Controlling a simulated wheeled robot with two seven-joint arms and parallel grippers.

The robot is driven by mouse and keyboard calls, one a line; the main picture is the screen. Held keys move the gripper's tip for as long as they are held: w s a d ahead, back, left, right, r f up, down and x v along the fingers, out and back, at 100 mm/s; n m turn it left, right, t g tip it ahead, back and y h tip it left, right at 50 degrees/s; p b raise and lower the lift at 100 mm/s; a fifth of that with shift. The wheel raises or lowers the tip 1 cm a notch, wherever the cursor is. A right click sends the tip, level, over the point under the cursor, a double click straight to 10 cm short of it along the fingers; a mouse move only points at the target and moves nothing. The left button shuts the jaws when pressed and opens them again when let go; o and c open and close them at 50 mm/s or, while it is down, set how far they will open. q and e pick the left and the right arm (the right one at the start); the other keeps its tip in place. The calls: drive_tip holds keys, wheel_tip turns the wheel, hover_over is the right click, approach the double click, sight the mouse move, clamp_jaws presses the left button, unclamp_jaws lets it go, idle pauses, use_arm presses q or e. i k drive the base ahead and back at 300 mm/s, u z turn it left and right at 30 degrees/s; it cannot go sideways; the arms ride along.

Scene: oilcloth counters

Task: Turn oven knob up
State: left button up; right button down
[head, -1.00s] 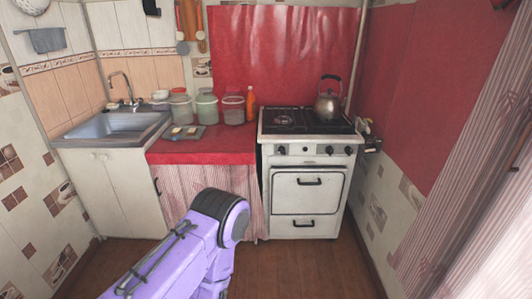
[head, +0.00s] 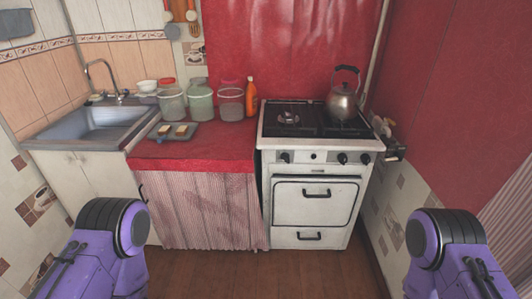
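The white stove (head: 265,205) stands at the back, right of the red counter. Its front panel carries dark knobs: a left knob (head: 285,157), a right knob (head: 342,158) and a far right knob (head: 365,159), with a small dark round part (head: 313,156) between. I cannot tell which is the oven knob or read its setting. The oven door (head: 315,205) below is closed. Purple links of my two arms show at the lower left and lower right, well short of the stove. Neither gripper is in view.
A metal kettle (head: 342,103) stands on the right of the cooktop. The red counter (head: 190,153) holds several jars, an orange bottle (head: 251,97) and a tray (head: 163,134). A sink (head: 95,125) is at left. The wooden floor (head: 240,272) before the stove is clear.

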sight(285, 157)
drive_tip(key=z, duration=0.35)
drive_tip(key=i, duration=0.9)
drive_tip(key=z, duration=0.65)
